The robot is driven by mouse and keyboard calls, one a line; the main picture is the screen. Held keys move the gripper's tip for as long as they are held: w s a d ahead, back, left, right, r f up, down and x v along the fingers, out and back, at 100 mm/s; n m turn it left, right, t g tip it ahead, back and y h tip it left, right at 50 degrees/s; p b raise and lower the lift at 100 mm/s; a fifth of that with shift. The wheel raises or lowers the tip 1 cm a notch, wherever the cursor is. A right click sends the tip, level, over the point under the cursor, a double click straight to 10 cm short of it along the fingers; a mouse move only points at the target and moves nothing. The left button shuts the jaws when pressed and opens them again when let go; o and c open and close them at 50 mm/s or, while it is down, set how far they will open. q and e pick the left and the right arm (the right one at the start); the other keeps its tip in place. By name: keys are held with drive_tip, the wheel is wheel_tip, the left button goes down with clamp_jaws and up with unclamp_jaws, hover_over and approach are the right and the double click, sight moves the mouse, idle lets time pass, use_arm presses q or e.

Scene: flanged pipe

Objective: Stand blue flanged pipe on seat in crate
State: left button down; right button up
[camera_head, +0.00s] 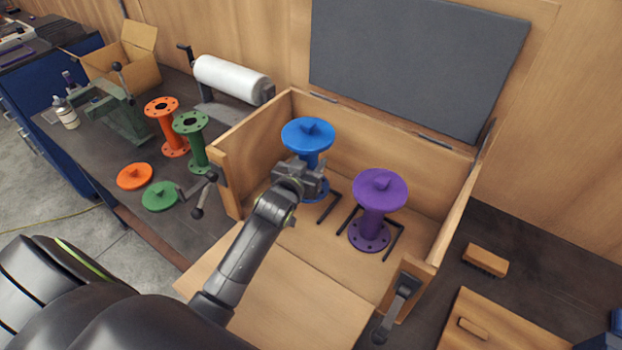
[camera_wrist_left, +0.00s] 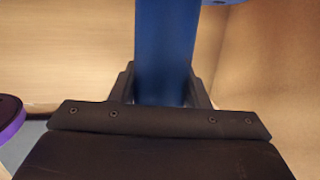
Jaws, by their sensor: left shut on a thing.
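The blue flanged pipe (camera_head: 308,136) is upright inside the wooden crate (camera_head: 248,127), toward its left back, with a blue cap on top. My left gripper (camera_head: 312,178) is shut on the pipe's shaft. In the left wrist view the blue shaft (camera_wrist_left: 165,50) runs straight between the fingers (camera_wrist_left: 160,90). The pipe's lower flange shows partly behind the gripper, near a black L-shaped bracket (camera_head: 329,207) on the crate floor. Whether the flange touches the floor is unclear. My right gripper is in neither view.
A capped purple flanged pipe (camera_head: 373,210) stands between black brackets at right in the crate; its edge shows in the left wrist view (camera_wrist_left: 10,118). Orange (camera_head: 168,128) and green (camera_head: 194,140) pipes stand outside, left. The crate's lid (camera_head: 415,60) is raised, its front lowered.

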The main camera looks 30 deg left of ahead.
use_arm(q)
drive_tip(key=shift+f, duration=0.4)
drive_tip(key=shift+a+f, duration=0.1)
drive_tip(key=shift+f, duration=0.5)
wheel_tip(320, 180, down, 3)
drive_tip(key=shift+w+f, duration=0.1)
drive_tip(key=shift+f, duration=0.4)
drive_tip(key=c, duration=1.1)
unclamp_jaws()
drive_tip(key=shift+o, duration=1.5)
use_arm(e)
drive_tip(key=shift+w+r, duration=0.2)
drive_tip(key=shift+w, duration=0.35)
